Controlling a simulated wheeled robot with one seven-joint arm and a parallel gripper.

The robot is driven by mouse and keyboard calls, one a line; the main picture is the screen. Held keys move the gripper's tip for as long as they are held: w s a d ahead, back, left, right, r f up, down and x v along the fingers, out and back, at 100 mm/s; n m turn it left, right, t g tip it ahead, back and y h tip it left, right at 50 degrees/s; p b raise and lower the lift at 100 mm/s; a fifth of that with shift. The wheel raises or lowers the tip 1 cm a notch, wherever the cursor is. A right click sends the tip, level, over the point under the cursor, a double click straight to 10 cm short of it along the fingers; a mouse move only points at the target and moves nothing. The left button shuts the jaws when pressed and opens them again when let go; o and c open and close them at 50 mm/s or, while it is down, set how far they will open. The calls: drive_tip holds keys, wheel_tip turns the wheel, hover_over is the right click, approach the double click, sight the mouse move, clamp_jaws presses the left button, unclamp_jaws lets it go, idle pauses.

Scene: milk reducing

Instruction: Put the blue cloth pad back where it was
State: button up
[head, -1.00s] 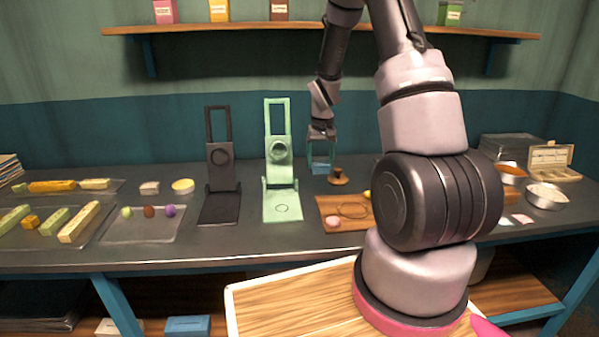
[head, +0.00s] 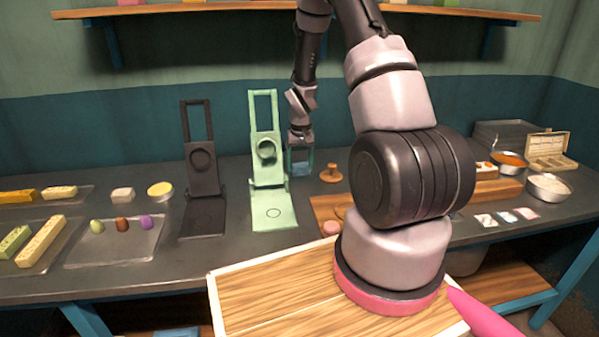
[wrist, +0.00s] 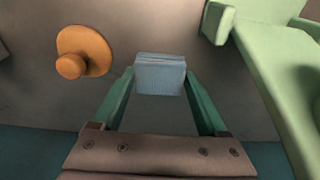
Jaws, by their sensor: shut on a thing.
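The blue cloth pad (wrist: 160,75) sits between the two green fingers of my gripper (wrist: 160,85) in the wrist view. The fingers press on its left and right sides. In the head view my gripper (head: 300,160) hangs at the back of the bench, just right of the mint green stand, with the pad (head: 300,168) small and dim between its fingers. Whether the pad touches the bench top is hard to tell.
A wooden knob-shaped piece (head: 331,174) stands right of my gripper; it also shows in the wrist view (wrist: 82,52). The mint green stand (head: 268,190) is close on the other side. A black stand (head: 203,185) is further left. A wooden board (head: 325,208) lies in front.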

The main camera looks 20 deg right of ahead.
sight(300, 166)
drive_tip(key=shift+f, duration=1.45)
drive_tip(key=shift+f, duration=0.1)
drive_tip(key=o, duration=1.5)
wheel_tip(300, 166, up, 12)
drive_tip(key=s, duration=0.1)
drive_tip(key=shift+s+a, duration=0.15)
drive_tip(key=shift+s, duration=0.1)
